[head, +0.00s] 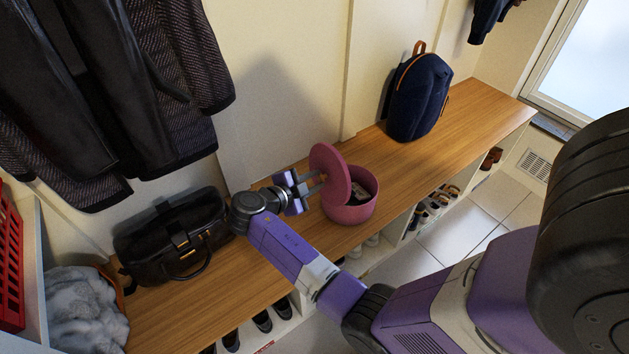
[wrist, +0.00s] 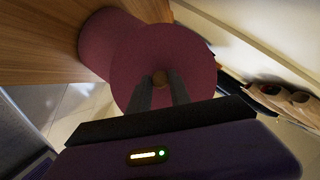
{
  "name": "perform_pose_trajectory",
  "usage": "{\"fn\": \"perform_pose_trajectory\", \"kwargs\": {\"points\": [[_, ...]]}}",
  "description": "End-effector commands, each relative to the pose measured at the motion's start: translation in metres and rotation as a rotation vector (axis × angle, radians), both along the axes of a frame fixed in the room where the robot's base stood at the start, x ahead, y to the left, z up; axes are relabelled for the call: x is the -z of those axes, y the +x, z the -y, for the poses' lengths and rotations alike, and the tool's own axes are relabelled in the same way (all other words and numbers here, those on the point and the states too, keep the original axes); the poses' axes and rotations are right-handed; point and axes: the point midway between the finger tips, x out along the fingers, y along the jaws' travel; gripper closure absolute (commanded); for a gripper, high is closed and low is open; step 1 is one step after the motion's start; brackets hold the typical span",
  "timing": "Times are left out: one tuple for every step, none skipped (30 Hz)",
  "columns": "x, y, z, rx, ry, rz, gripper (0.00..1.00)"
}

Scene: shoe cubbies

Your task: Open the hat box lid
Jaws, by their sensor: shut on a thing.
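The hat box (head: 350,208) is a round pink box standing on the wooden bench, with its dark inside partly showing from above. Its round pink lid (head: 330,172) is tilted up steeply at the box's left side, off the opening. My gripper (head: 314,186) is left of the lid, its fingers reaching to the lid's outer face. In the wrist view, the fingers (wrist: 162,92) are shut on a small brown knob (wrist: 160,78) at the middle of the lid (wrist: 165,55). Part of the box (wrist: 97,42) shows behind the lid there.
The wooden bench (head: 410,158) runs along the wall, with shoe cubbies below. A black handbag (head: 172,240) stands left of my gripper, close to my arm. A navy backpack (head: 420,97) stands farther right. Dark coats (head: 120,90) hang at the left. Bench between box and backpack is clear.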

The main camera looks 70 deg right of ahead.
Motion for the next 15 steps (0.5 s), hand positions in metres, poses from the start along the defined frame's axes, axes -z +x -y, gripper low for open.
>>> {"fn": "perform_pose_trajectory", "kwargs": {"points": [[0.0013,-0.0010,0.0001,0.001,0.003,-0.001,0.70],[0.0013,-0.0010,0.0001,0.001,0.003,-0.001,0.64],[0.0011,-0.0008,0.0001,0.001,0.002,-0.001,0.56],[0.0011,-0.0008,0.0001,0.001,0.002,-0.001,0.54],[0.0010,-0.0008,0.0001,0.001,0.002,-0.001,0.54],[0.0009,-0.0007,0.0001,0.001,0.002,-0.001,0.54],[0.0009,-0.0006,0.0001,0.001,0.002,0.000,0.54],[0.0008,-0.0006,0.0001,0.001,0.002,0.000,0.54],[0.0007,-0.0005,0.0001,0.001,0.002,0.000,0.54],[0.0006,-0.0005,0.0002,0.001,0.002,0.000,0.54],[0.0006,-0.0004,0.0001,0.001,0.001,0.000,0.54],[0.0005,-0.0002,-0.0001,0.001,0.001,0.000,0.54],[0.0002,0.0000,-0.0006,0.001,0.001,0.000,0.54],[-0.0002,0.0005,-0.0016,0.000,0.001,0.000,0.54],[-0.0012,0.0014,-0.0039,-0.001,0.001,0.000,0.54]]}}
